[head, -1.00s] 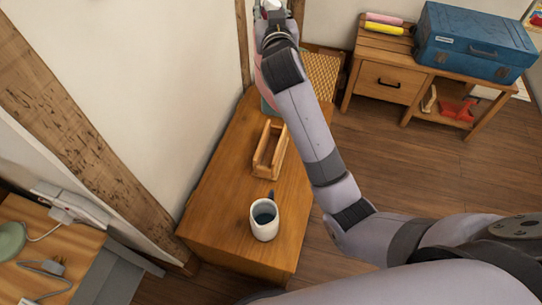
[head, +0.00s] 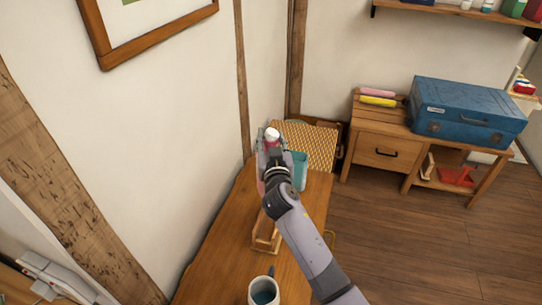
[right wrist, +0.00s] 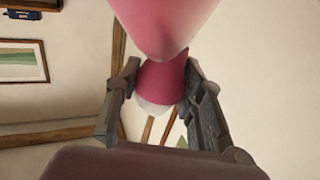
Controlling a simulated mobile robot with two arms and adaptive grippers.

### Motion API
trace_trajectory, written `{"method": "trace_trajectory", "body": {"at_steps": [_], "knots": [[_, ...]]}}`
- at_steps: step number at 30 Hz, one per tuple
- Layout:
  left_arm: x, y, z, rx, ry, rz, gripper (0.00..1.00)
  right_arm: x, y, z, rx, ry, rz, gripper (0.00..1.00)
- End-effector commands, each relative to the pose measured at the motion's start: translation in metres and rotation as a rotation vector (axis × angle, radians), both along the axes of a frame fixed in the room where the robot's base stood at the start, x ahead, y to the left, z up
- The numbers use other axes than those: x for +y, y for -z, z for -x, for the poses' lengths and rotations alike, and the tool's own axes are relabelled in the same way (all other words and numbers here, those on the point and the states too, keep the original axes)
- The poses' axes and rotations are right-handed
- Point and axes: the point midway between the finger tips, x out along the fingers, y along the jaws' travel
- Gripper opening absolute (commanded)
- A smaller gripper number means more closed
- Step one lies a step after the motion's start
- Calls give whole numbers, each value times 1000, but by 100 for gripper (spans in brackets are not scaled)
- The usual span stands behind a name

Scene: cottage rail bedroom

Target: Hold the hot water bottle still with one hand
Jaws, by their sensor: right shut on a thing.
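The pink hot water bottle shows large in the right wrist view (right wrist: 165,25), with its darker pink neck and a white end beyond it. My right gripper (right wrist: 162,82) is shut on the neck, one finger on each side. In the head view my right gripper (head: 271,150) is above the far end of the wooden table (head: 215,255), near the wall. There the bottle's red-pink top with its white cap (head: 272,133) shows just past the fingers. My wrist and arm hide most of its body. My left gripper is not in view.
A teal container (head: 299,172) stands close to the right of my gripper. A wooden rack (head: 262,240) and a white mug (head: 265,291) are nearer on the table. A woven chair (head: 315,142) is behind. The floor between is clear.

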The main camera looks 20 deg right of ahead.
Motion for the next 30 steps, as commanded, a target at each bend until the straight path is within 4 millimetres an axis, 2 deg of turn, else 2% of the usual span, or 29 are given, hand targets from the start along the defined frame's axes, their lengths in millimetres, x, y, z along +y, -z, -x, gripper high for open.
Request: {"method": "trace_trajectory", "body": {"at_steps": [12, 14, 21, 30], "knots": [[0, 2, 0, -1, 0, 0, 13, 0, 4, -1, -8, -1, 1, 0], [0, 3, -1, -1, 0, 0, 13, 0, 9, -1, -7, 0, 1, 0], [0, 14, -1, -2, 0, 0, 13, 0, 43, 0, -5, 0, 2, 0], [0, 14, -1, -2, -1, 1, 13, 0, 47, -1, -8, -1, 1, 0]]}}
